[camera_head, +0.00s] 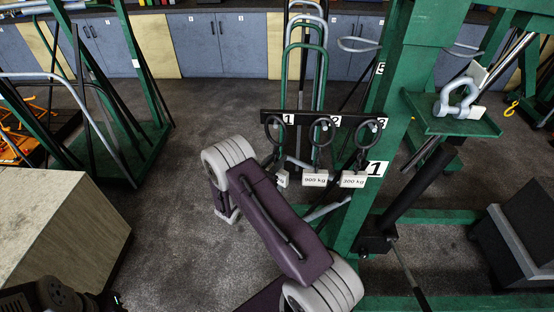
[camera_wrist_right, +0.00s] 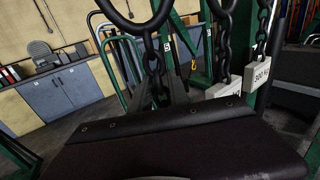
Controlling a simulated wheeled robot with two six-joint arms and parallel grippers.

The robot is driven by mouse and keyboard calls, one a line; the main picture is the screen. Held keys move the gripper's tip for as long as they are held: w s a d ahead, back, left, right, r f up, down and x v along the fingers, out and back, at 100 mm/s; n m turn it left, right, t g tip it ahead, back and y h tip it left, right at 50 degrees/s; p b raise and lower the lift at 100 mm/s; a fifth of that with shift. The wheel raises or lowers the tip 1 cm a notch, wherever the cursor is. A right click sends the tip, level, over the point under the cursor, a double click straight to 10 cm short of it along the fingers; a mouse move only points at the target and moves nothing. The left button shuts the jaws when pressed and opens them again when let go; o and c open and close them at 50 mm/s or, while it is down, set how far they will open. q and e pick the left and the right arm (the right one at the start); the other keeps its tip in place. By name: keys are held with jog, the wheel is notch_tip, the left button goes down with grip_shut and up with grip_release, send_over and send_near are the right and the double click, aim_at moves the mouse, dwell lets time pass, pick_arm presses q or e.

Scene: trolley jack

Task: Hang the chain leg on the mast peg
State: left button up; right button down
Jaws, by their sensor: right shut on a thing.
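Three dark chain legs hang in a row, each with a ring at the top, at the black peg rail (camera_head: 305,117) on the green mast (camera_head: 392,90). The left chain leg (camera_head: 275,130) is at label 1; its tag is partly covered by my right arm. In the right wrist view this leg (camera_wrist_right: 154,62) is close and its lower end goes behind a dark edge.
The middle leg (camera_head: 321,132) and right leg (camera_head: 367,135) hang close beside it, with tags 600 kg and 300 kg. Green hoops (camera_head: 305,60) stand behind. A shackle (camera_head: 458,98) sits on a mast shelf at right. A pale block (camera_head: 60,235) stands at left; floor between is clear.

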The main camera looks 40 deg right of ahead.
jog(key=c, duration=1.3)
grip_release()
jog(key=shift+f, duration=0.1)
jog(key=shift+o, duration=0.7)
jog(key=shift+w+d+f, duration=0.1)
jog(key=shift+w, duration=0.1)
jog(key=shift+s, duration=0.1)
jog(key=b+v, duration=0.2)
jog(key=v, duration=0.7)
